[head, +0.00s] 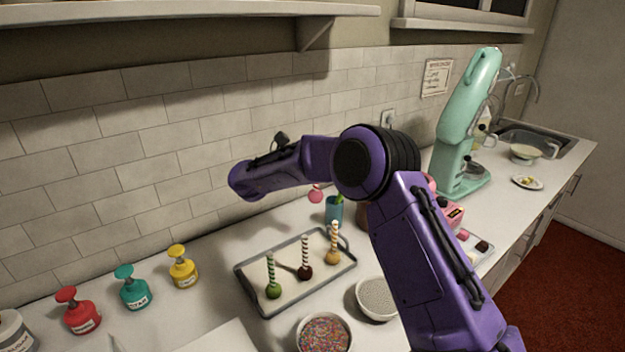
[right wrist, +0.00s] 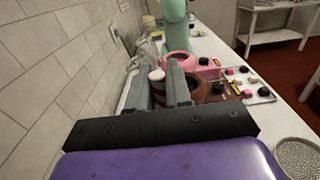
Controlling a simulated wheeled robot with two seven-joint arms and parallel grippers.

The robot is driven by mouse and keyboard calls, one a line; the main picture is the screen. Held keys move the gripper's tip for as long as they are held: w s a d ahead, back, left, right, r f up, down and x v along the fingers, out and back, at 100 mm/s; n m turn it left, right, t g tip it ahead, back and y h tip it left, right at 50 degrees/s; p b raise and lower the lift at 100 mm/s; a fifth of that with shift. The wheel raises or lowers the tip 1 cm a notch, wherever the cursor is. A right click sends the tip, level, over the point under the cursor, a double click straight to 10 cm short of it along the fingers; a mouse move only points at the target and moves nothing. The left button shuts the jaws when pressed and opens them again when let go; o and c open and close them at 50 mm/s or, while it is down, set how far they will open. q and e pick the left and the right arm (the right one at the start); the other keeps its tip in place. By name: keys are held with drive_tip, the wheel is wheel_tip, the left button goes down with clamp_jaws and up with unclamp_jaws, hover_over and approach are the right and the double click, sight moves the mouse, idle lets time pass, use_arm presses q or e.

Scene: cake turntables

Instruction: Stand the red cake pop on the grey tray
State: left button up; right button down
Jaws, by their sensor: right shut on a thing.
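The red cake pop (head: 316,194) hangs ball down in the head view, behind and above the grey tray. Its upper part is hidden behind my right arm. In the right wrist view, a pale, reddish striped stick (right wrist: 157,84) lies between the fingers of my right gripper (right wrist: 163,85), which is shut on it. That gripper is hidden by my arm in the head view. The grey tray (head: 318,281) lies on the counter with green (head: 273,291), brown (head: 305,272) and tan (head: 332,257) cake pops standing on it, sticks up. My left gripper is not in view.
A blue cup (head: 334,210) stands behind the tray. A grey bowl (head: 377,299) and a bowl of sprinkles (head: 324,333) stand in front. Red (head: 80,313), teal (head: 132,290) and yellow (head: 182,268) bottles stand left. A mint mixer (head: 462,150) stands right. The tiled wall borders the back.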

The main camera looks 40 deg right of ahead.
sight(314, 189)
drive_tip(key=shift+w+f, duration=0.3)
drive_tip(key=shift+f, duration=0.55)
drive_tip(key=shift+s+f, duration=0.35)
drive_tip(key=shift+f, duration=0.25)
wheel_tip(314, 189, down, 4)
drive_tip(key=shift+w+f, duration=0.15)
drive_tip(key=shift+f, duration=0.7)
wheel_tip(314, 189, down, 6)
drive_tip(key=b, duration=0.3)
drive_tip(key=shift+b, duration=0.3)
drive_tip(key=shift+r, duration=0.1)
